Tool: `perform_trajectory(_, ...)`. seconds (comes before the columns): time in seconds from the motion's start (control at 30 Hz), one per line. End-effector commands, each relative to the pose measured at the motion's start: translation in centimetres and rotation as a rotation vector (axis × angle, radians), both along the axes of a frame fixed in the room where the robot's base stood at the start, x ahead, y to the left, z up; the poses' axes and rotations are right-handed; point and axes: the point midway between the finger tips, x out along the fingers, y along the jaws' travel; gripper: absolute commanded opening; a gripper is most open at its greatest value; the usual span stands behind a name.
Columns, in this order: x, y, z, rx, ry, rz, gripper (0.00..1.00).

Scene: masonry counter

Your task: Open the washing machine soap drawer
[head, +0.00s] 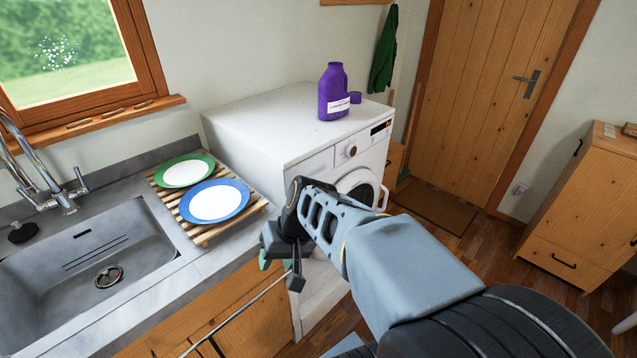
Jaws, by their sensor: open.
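The white washing machine (262,122) stands past the counter's end, its front facing right. The soap drawer (316,164) appears to be the plain panel at the left of its upper front, left of the round knob (351,150). It looks flush with the front. My gripper (280,268) is open and points down in front of the counter's edge, below and left of the drawer, apart from it. Nothing shows between its fingers. My arm covers the lower front of the machine and part of the round door (363,188).
A purple detergent bottle (333,94) and its cap (355,97) stand on the machine. Plates lie on a wooden rack (200,236) beside the sink (95,262). A wooden cabinet (585,215) stands at right. Floor shows between the machine and this cabinet.

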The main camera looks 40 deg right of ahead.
Motion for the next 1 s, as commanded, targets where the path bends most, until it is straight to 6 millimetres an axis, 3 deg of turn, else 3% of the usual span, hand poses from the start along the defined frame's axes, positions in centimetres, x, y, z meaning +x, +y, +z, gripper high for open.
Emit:
perform_trajectory(0.03,1.4,-1.2,-2.2,0.124,0.011,-0.085,0.47)
perform_trajectory(0.17,5.3,-4.9,-3.6,0.434,-0.08,-0.283,0.47)
perform_trajectory(0.3,8.7,-12.0,-4.3,0.684,-0.29,-0.499,0.47)
perform_trajectory(0.5,9.6,-22.6,-5.1,0.85,-0.614,-0.748,0.47)
perform_trajectory(0.6,9.1,-26.2,-5.3,0.875,-0.73,-0.825,0.47)
perform_trajectory(0.77,9.0,-28.9,-5.4,0.886,-0.824,-0.885,0.47)
perform_trajectory(1.0,12.6,-28.5,-5.3,0.888,-0.836,-0.889,0.47)
